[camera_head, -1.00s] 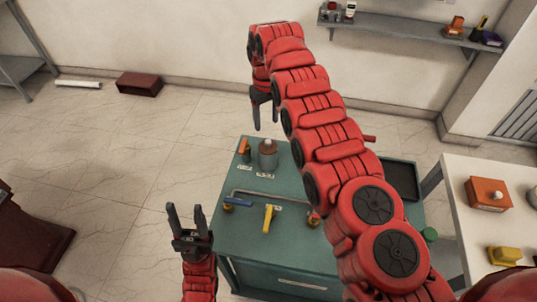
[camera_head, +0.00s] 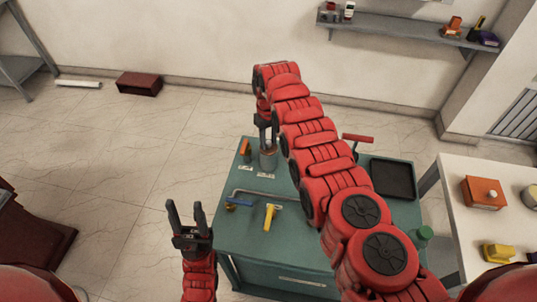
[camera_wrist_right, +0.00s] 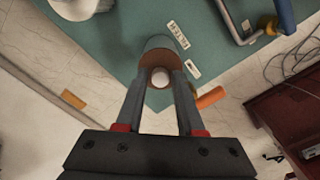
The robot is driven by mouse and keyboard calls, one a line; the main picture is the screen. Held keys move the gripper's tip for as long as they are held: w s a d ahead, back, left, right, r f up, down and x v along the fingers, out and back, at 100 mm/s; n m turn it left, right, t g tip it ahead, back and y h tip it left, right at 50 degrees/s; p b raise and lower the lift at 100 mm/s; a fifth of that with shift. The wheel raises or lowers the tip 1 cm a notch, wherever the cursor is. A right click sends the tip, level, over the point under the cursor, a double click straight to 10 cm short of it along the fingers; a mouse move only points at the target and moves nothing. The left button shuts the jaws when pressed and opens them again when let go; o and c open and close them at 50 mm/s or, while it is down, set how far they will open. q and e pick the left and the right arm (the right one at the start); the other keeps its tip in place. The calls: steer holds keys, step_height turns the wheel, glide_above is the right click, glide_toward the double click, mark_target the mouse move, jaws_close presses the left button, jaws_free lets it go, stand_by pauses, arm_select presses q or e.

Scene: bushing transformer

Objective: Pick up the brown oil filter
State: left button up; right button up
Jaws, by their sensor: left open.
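The oil filter, a grey cylinder with a brown top (camera_head: 269,162), stands upright near the back left of the green table (camera_head: 236,262). In the right wrist view, its brown top with a pale round cap (camera_wrist_right: 160,77) lies between the fingertips. My right gripper (camera_head: 266,143) points down over the filter from above. Its fingers (camera_wrist_right: 162,85) are apart on either side of the cap; I cannot tell whether they touch it. My left gripper (camera_head: 185,215) is open and empty, off the table's left side.
Close left of the filter stands an orange-handled item (camera_head: 245,150). Nearer lie a bent grey pipe (camera_head: 262,194), a blue item (camera_head: 239,201) and a yellow tool (camera_head: 270,215). A black tray (camera_head: 393,180) is at the right. A white table (camera_head: 460,180) stands beside it.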

jaws_close()
stand_by(1.1)
